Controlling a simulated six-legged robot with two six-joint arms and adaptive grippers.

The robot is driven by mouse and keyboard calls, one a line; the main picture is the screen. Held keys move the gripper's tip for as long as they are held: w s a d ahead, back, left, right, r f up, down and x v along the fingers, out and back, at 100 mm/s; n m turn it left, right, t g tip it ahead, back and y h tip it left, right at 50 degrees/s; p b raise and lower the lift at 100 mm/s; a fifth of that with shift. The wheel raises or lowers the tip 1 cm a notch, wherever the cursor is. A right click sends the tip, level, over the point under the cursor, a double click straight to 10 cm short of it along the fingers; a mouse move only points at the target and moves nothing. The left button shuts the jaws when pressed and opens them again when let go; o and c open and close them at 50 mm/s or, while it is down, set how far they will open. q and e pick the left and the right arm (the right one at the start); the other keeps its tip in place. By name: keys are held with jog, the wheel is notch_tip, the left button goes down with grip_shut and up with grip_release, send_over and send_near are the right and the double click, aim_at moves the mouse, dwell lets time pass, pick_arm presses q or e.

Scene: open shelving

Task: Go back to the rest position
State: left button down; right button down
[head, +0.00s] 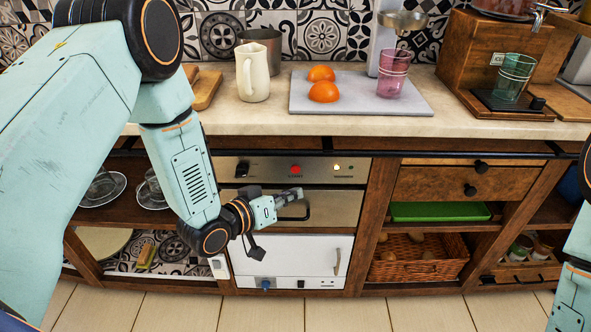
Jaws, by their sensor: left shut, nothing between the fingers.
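My left arm comes in from the left and reaches down in front of the counter. Its gripper (292,194) is shut and empty, in front of the oven (332,207) below the counter. I cannot tell whether it touches the oven handle behind it. Part of my right arm shows at the right edge of the head view, but its gripper is out of view.
The counter (225,122) holds a white jug (253,72), a grey board (350,103) with orange halves (323,92) and a pink glass (393,74), and a green glass (512,78). Below are a wicker basket (415,268) and a green tray (440,212). The floor in front is clear.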

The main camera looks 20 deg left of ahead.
pick_arm(q)
jog(key=s+a+f+g+y, duration=0.2)
jog(key=s+f+g, duration=0.1)
jog(key=s+f, duration=0.4)
jog(key=s+a+f+g+y, duration=0.25)
jog(key=s+f+g, duration=0.2)
jog(key=s, duration=0.35)
jog(key=s+a+f+g+y+p, duration=0.1)
jog(key=s+g, duration=0.1)
jog(key=s, duration=0.8)
jog(key=s+f+g+y, duration=0.1)
jog(key=s+f+g, duration=0.1)
jog(key=s, duration=0.9)
jog(key=shift+a+g+p, duration=0.4)
jog(key=shift+g, duration=0.35)
